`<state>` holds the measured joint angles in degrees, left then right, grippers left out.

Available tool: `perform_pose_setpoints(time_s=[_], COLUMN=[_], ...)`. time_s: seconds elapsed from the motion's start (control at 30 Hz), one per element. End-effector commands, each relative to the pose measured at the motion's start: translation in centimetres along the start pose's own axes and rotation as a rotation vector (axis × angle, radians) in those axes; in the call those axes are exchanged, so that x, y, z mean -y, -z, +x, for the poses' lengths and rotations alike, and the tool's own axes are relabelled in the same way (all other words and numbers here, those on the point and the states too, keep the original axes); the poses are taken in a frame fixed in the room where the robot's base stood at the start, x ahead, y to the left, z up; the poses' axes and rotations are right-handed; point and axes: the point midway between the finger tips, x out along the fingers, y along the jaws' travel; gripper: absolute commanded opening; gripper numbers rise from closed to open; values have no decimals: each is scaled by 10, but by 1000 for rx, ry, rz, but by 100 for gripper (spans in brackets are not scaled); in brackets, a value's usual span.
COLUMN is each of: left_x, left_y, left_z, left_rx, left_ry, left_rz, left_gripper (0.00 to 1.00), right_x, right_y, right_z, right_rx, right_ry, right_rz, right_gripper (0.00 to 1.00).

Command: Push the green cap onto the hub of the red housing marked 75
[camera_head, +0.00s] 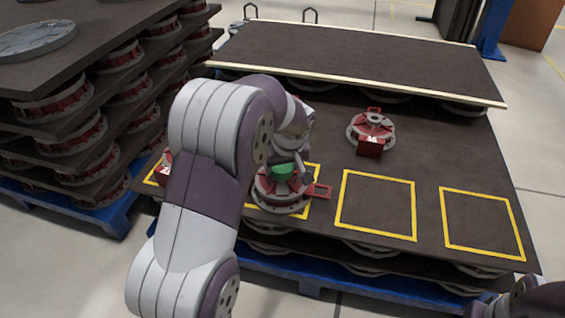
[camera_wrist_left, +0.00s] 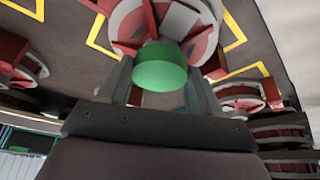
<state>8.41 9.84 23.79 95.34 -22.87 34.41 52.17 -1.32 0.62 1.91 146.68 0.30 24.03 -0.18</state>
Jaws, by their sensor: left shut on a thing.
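My left gripper (camera_head: 285,172) is shut on the green cap (camera_head: 283,170), at a red housing (camera_head: 277,196) in a yellow-outlined square. In the left wrist view the green cap (camera_wrist_left: 160,68) sits between the two fingers of the left gripper (camera_wrist_left: 158,85), with the red and light-grey housing (camera_wrist_left: 130,25) just beyond it. The cap covers the hub, so I cannot tell whether they touch. No number 75 is readable on this housing. My right gripper is out of view; only part of my right arm shows at the lower right.
Another red housing (camera_head: 372,128) stands farther back. A third housing (camera_head: 164,167) is mostly hidden behind my left arm. Two yellow squares (camera_head: 376,205) and (camera_head: 481,222) on the right are empty. A raised dark board (camera_head: 350,58) lies behind; stacked housings (camera_head: 60,130) stand left.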

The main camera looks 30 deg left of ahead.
Motion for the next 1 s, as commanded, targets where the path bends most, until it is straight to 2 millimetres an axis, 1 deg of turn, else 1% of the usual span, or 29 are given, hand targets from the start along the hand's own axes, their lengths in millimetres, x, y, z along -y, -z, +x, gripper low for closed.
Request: perform_pose_setpoints(time_s=[0.03, 0.1, 0.4, 0.43, 0.47, 0.5, 0.8, 0.87, 0.97, 1.0], left_x=[0, 0, 0, 0, 0, 0, 0, 0, 0, 0], left_y=[-2, -3, -4, -4, -4, -4, -3, -2, 0, 0], left_z=[6, 8, 9, 9, 9, 9, 6, -1, -26, -38], left_rx=[0, 0, 0, 0, 0, 0, 0, -1, -1, -1], left_ry=[0, 0, 0, 0, 0, 0, 0, 0, -1, -1], left_rz=[0, 0, 0, 0, 0, 0, 0, 0, 0, 1], left_gripper=[36, 36, 36, 71, 80, 94, 94, 94, 94, 94], right_x=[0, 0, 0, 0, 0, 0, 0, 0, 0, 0], right_y=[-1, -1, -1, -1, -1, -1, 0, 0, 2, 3], right_z=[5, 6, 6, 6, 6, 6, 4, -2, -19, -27], right_rx=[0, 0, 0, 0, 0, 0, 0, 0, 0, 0], right_ry=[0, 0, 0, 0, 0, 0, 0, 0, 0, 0], right_rz=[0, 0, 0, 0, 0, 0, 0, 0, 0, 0], right_gripper=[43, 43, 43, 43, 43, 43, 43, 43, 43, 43])
